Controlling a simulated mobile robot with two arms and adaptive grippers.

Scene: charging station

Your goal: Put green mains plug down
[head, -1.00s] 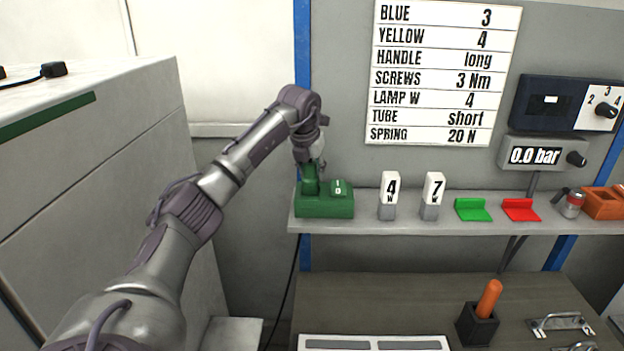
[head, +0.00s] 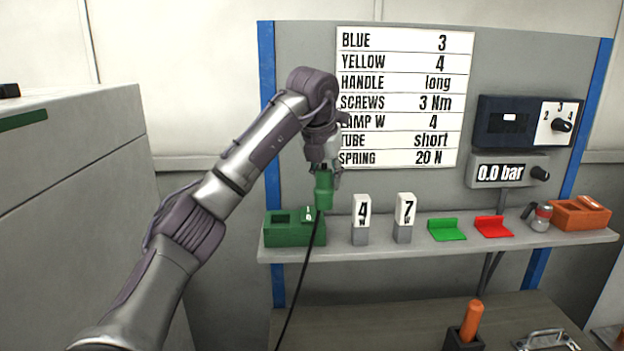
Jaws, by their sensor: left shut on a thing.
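The green mains plug (head: 323,190) is held upright in my left gripper (head: 323,168), which is shut on its top. A black cable hangs down from the plug past the shelf edge. The plug is in front of and above the right end of the green socket box (head: 288,235), apart from the socket opening on the box's left part. The box stands at the left end of the shelf (head: 440,247). My right gripper does not show.
On the shelf, right of the box, stand the lamp block marked 4 (head: 361,220), the block marked 7 (head: 404,218), a green holder (head: 446,230) and a red holder (head: 493,227). A grey cabinet (head: 80,220) stands at the left.

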